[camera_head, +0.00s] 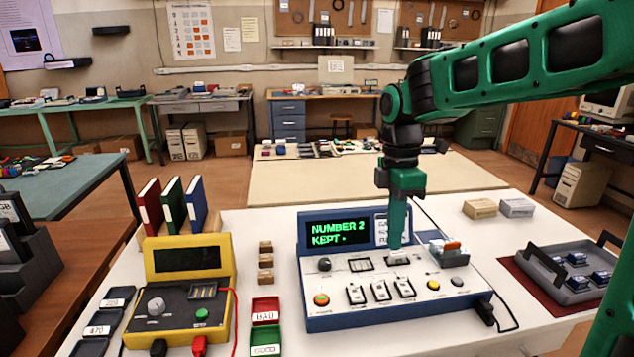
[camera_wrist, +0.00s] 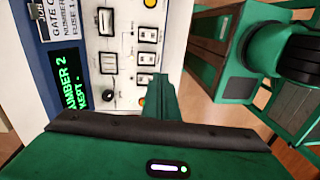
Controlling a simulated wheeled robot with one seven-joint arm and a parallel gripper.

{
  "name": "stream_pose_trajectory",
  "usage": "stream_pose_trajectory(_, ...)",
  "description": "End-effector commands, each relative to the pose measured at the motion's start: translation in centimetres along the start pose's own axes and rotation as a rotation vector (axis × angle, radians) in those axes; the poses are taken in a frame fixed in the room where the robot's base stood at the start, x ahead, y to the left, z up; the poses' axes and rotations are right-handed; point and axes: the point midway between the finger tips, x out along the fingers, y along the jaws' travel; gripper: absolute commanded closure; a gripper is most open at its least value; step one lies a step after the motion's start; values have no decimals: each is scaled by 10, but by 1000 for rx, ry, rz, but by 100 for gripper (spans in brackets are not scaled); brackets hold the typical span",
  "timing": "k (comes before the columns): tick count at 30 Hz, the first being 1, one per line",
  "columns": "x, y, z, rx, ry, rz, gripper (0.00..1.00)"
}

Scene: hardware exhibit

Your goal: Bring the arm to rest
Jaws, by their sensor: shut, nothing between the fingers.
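My green arm reaches in from the upper right in the head view, and its hand hangs pointing down over the blue-and-white console (camera_head: 340,285). My gripper (camera_head: 395,246) is shut and empty. Its tip is in front of the console's panel, near a small slot piece; I cannot tell whether it touches. The console's screen (camera_head: 338,233) reads "NUMBER 2 KEPT" in green. The wrist view shows the shut fingers of my gripper (camera_wrist: 160,88) beside the console's white switch panel (camera_wrist: 120,45), with part of the screen (camera_wrist: 72,80) at left.
A yellow tester (camera_head: 185,285) stands left of the console, with red and green bins (camera_head: 265,305) between. A grey tray (camera_head: 575,297) with dark parts lies right. A small grey holder (camera_head: 448,260) with an orange-topped part sits at the console's right. Open space lies above the bench.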

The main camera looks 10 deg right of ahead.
Motion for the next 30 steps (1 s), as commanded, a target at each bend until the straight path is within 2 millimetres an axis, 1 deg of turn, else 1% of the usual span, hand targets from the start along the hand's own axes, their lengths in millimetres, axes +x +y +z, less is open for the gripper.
stream_pose_trajectory(2,1,-9,16,107,0,8,100)
stream_pose_trajectory(5,6,-30,48,353,3,24,100)
stream_pose_trajectory(6,9,-41,62,477,6,32,100)
stream_pose_trajectory(8,15,-60,85,676,13,42,100)
stream_pose_trajectory(9,20,-74,99,809,20,49,100)
stream_pose_trajectory(11,28,-94,118,1007,31,57,100)
stream_pose_trajectory(12,34,-108,129,1138,40,62,100)
stream_pose_trajectory(14,44,-130,144,1330,54,64,100)
stream_pose_trajectory(15,51,-144,153,1454,65,66,100)
stream_pose_trajectory(18,67,-174,168,1720,90,66,100)
stream_pose_trajectory(22,84,-201,178,1959,115,58,100)
stream_pose_trajectory(25,90,-211,181,2055,127,55,100)
stream_pose_trajectory(30,93,-215,182,2093,130,53,100)
